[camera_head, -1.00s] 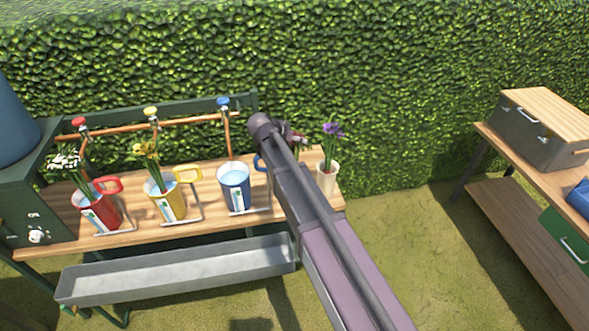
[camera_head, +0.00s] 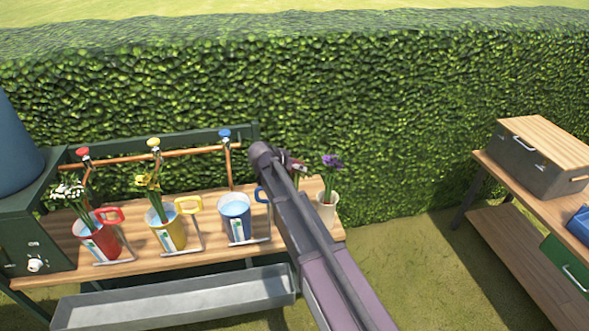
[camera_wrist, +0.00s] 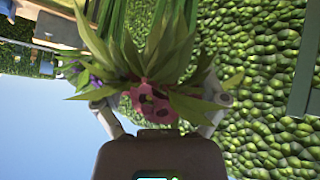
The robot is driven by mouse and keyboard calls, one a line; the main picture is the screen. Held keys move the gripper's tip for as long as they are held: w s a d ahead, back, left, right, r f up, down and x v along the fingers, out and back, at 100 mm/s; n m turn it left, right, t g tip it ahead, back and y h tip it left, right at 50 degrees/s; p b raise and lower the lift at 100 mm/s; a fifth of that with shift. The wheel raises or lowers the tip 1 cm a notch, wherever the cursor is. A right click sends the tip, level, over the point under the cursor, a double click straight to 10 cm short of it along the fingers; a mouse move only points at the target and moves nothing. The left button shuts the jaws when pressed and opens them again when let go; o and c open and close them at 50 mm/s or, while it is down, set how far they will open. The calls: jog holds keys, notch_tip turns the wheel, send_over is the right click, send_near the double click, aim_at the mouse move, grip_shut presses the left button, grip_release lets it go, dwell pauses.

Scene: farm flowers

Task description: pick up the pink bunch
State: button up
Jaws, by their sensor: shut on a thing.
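The pink bunch (camera_wrist: 152,102) fills the middle of the wrist view, with pink blooms and long green leaves. My gripper (camera_wrist: 155,90) is shut on it, with one finger on each side of the bunch. The leaves partly cover the fingers. In the head view my arm hides the gripper and most of the bunch, and only a small bit of dark pink shows beside the arm.
On the wooden bench stand a red bucket (camera_head: 97,242) with white flowers, a yellow bucket (camera_head: 167,232) with yellow flowers, a blue bucket (camera_head: 236,220) with water, and a pale pot (camera_head: 327,212) near purple flowers. A metal trough (camera_head: 180,303) is in front. A hedge stands behind.

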notch_tip(320, 180, up, 16)
jog(key=p, duration=1.5)
jog(key=shift+r+p, duration=0.15)
jog(key=shift+p, duration=0.15)
jog(key=shift+r+p, duration=1.3)
jog(key=shift+r, duration=0.2)
jog(key=shift+s, duration=0.1)
